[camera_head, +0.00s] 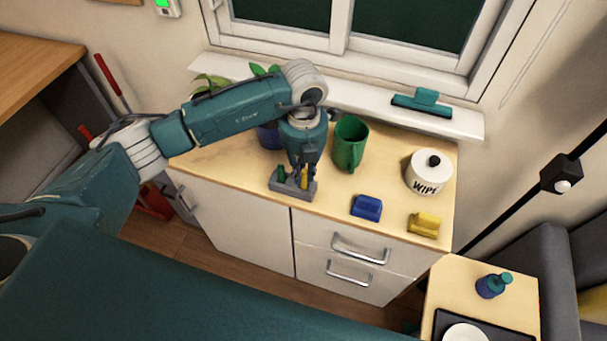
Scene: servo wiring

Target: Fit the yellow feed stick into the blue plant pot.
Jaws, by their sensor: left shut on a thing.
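My left gripper (304,172) points down over a small grey holder (293,190) near the front edge of the wooden counter. It is shut on the yellow feed stick (304,179), which shows between the fingers at the right part of the holder. I cannot tell whether the stick's lower end is seated in the holder or just above it. The blue plant pot (268,137) stands behind, left of my gripper, mostly hidden by my left arm. Green leaves (263,70) show above the arm. My right gripper is not in view.
A green stick (281,173) stands in the holder's left part. A green mug (350,143) is close to the right of my gripper. A blue block (366,207), a yellow block (424,224) and a white canister (429,173) stand farther right. A window sill lies behind.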

